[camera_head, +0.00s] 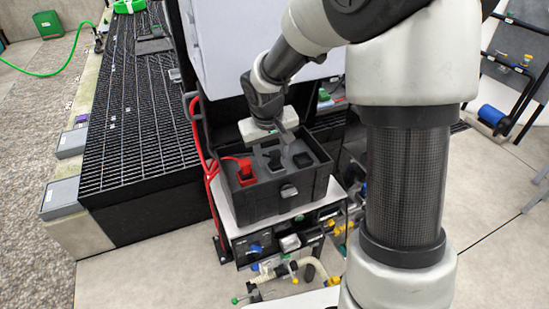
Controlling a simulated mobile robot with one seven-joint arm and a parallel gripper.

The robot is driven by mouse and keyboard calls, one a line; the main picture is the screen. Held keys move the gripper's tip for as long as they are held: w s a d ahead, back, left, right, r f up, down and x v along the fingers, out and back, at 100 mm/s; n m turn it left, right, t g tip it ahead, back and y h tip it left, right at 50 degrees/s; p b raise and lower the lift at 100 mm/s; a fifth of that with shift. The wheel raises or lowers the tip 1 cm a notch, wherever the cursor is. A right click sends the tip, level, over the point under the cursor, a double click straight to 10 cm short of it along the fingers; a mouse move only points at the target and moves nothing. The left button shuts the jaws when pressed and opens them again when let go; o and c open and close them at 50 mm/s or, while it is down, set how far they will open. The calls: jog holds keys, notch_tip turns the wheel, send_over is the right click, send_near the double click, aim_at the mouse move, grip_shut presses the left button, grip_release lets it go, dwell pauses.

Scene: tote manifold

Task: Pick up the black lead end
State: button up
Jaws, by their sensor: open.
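A dark grey tote (265,207) with compartments sits on a white-topped cart. A red lead end (246,176) stands in its left compartment, with a red cable running off to the left. A black piece (273,160) in the middle compartment looks like the black lead end. A dark, square-looking shape (302,159) shows in the right compartment; I cannot tell what it is. My gripper (286,138) is open and empty just above the tote's middle, pointing down. It seems apart from the black piece, though the exact gap is unclear.
A white panel (222,45) stands right behind the tote. A black grated platform (130,120) lies to the left. Valves and hoses (290,270) fill the space below the cart. A pipe rack with a blue cylinder (490,115) is at the right. Open floor lies front left.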

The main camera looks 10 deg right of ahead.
aim_at(275, 154)
jog(key=w, duration=0.1)
jog(key=w+d, duration=0.1)
jog(key=w, duration=0.1)
jog(key=shift+w+d, duration=0.25)
jog(key=shift+w, duration=0.05)
jog(key=x, duration=0.5)
grip_shut()
